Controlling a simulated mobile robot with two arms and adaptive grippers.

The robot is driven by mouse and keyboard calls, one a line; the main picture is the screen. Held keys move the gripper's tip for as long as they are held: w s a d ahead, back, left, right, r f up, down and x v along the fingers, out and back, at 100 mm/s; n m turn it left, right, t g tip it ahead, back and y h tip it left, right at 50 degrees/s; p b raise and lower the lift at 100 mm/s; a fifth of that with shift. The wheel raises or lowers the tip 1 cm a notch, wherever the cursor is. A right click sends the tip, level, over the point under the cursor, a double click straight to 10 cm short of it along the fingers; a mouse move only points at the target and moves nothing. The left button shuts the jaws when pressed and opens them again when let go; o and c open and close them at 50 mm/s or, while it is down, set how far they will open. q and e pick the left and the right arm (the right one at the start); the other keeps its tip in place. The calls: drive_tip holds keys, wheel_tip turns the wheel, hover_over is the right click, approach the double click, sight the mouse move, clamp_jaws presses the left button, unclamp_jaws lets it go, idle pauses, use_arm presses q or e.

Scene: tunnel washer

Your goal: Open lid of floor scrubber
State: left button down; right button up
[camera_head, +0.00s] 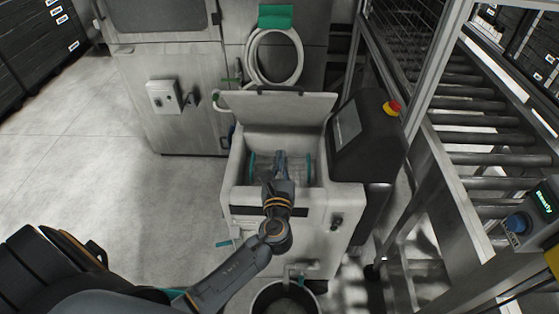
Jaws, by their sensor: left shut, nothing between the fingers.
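The floor scrubber appears to be the pale machine (305,240) in the middle. Its lid (278,107) is raised and leans back behind the open tub, with a dark handle (280,90) along its top edge. My left arm comes in from the lower left over the machine's front. My left gripper (281,160) is shut and empty, over or inside the open tub, apart from the lid. The arm hides part of the front and tub. My right gripper is not in view.
A dark console (365,140) with a red emergency button (392,108) stands right of the tub. A coiled white hose (297,60) hangs behind. A bucket (257,300) stands in front. A roller conveyor (485,140) lies right. The floor at left is clear.

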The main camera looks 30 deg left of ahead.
use_arm(q)
drive_tip(key=b+x, duration=0.3)
drive_tip(key=x, duration=0.9)
drive_tip(key=shift+w+a, duration=0.1)
drive_tip(key=shift+w, duration=0.05)
